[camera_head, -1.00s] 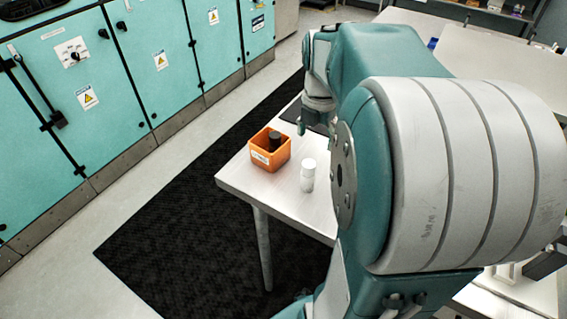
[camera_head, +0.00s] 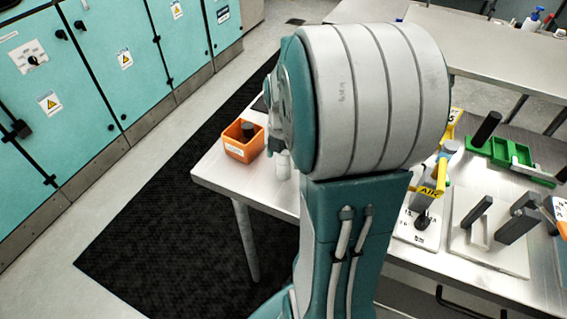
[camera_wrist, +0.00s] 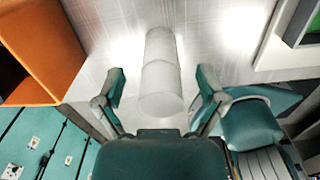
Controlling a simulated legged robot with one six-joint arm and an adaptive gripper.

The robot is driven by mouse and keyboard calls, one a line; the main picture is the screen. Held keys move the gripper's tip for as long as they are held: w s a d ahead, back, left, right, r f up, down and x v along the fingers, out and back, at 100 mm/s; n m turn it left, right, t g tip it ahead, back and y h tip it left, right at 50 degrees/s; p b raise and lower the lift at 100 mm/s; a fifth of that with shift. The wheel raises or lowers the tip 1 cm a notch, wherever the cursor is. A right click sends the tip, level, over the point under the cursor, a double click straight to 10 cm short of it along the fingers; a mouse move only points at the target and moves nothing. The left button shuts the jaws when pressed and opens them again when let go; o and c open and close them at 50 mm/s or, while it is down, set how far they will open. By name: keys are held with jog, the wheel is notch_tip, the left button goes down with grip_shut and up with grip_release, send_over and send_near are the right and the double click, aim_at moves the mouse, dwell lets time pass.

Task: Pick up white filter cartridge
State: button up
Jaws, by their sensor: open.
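The white filter cartridge (camera_head: 283,165) stands on the table near the orange bin, partly hidden behind my arm in the head view. In the wrist view the cartridge (camera_wrist: 160,75) is a white cylinder with a seam round its middle, centred between my fingertips. My gripper (camera_wrist: 160,97) is open, with one teal finger on each side of the cartridge and a visible gap to both.
The orange bin (camera_head: 240,148) holds a dark cylinder (camera_head: 248,130) and stands left of the cartridge; its wall also shows in the wrist view (camera_wrist: 45,45). The metal table (camera_head: 215,172) has a free front-left corner. Fixtures with a yellow-handled device (camera_head: 434,180) and a green tray (camera_head: 510,160) occupy the right.

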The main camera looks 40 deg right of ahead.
jog(key=c, duration=1.2)
jog(key=shift+c, duration=0.2)
